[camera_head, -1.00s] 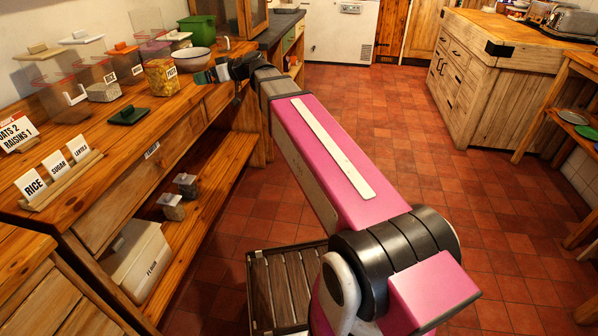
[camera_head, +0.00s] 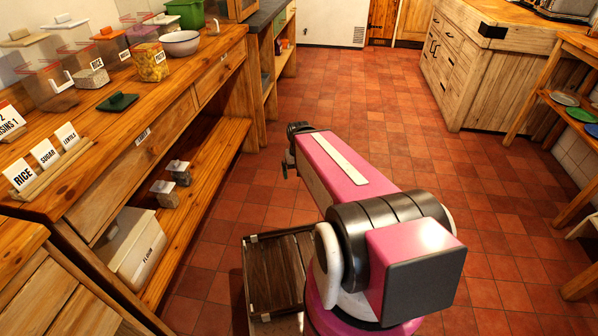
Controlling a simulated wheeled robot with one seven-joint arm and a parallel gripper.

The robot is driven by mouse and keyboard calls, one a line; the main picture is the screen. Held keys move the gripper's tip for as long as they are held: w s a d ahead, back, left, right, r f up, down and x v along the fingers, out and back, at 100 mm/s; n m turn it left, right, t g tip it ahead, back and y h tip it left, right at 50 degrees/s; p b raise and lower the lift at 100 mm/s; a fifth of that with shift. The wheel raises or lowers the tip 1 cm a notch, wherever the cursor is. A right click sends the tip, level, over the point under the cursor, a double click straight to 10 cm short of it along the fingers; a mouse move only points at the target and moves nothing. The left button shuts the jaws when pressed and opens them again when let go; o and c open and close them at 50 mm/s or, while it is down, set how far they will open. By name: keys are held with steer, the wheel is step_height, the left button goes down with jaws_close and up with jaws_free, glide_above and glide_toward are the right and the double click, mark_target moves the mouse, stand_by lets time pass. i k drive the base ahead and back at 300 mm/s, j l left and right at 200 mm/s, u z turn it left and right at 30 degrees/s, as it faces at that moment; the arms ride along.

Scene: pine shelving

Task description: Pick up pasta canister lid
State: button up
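A clear canister of yellow pasta (camera_head: 152,68) stands on the wooden counter, and its top looks open. A dark green lid with a knob (camera_head: 118,102) lies flat on the counter in front of the canisters. I cannot tell for certain that it is the pasta canister's lid, as its label is not readable. My arm reaches out over the floor to the right of the counter. Its far end is bent down behind the pink link, and my gripper is hidden there. The green lid is well away from my arm.
Several other clear canisters (camera_head: 88,77), a white bowl (camera_head: 180,43) and a green bin (camera_head: 187,14) stand along the counter. A label rack (camera_head: 55,165) is at the near end. A lower shelf holds small jars (camera_head: 165,194) and a flour box (camera_head: 130,247). The tiled floor (camera_head: 350,85) is open.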

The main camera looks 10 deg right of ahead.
mark_target(118, 102)
steer(key=u, duration=1.45)
steer(key=k+l+u, duration=0.1)
steer(key=k, duration=0.25)
steer(key=k+l+u, duration=0.1)
steer(key=k+l, duration=0.2)
steer(key=i, duration=0.6)
